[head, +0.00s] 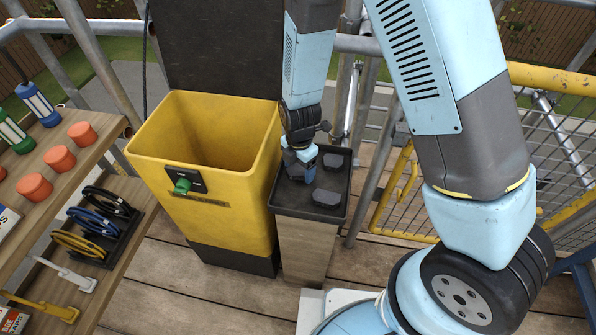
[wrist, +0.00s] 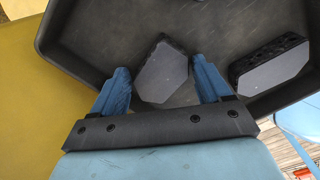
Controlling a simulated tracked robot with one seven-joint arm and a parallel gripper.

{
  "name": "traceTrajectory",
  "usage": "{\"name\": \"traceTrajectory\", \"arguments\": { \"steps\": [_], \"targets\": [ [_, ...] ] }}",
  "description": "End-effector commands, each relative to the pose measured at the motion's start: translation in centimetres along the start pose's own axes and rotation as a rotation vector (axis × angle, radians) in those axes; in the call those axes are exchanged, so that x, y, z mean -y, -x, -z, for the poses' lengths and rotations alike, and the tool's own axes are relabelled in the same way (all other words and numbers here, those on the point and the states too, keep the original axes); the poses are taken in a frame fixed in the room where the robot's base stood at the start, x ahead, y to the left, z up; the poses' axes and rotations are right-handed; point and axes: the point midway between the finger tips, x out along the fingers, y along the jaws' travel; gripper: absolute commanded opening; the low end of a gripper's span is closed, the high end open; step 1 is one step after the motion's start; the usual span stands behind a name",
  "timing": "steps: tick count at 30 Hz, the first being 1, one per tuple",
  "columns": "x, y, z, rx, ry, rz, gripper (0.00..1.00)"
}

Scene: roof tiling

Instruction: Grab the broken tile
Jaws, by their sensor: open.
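A dark grey broken tile (wrist: 162,74) lies in the black tray (wrist: 90,30) in the wrist view. My gripper (wrist: 163,80) is open, with its two blue fingers on either side of this piece. Whether the fingers touch it cannot be told. A second dark grey piece (wrist: 270,65) lies in the tray to the right, clear of the fingers. In the head view my gripper (head: 308,172) points down into the tray (head: 308,209), which tops a wooden stand. One piece (head: 327,198) shows in front of the gripper, another (head: 333,161) behind it; the gripper partly hides the tray's left side.
A tall open yellow bin (head: 215,215) with a green knob stands close to the left of the tray. Wooden shelves (head: 75,195) with orange, blue and green items are at the far left. Scaffold rails and a yellow mesh gate (head: 395,190) stand behind and right.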

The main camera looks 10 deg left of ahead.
Motion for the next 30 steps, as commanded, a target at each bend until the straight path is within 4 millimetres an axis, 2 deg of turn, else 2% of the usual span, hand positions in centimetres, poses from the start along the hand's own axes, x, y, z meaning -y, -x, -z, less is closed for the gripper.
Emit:
{"name": "traceTrajectory", "arguments": {
  "steps": [6,21,30],
  "targets": [
    [-0.01,0.00,0.02,0.000,0.001,0.000,0.75],
    [-0.02,0.02,0.04,0.000,0.001,0.000,0.28],
    [-0.05,0.26,0.03,0.000,0.002,-0.001,0.28]
  ]
}}
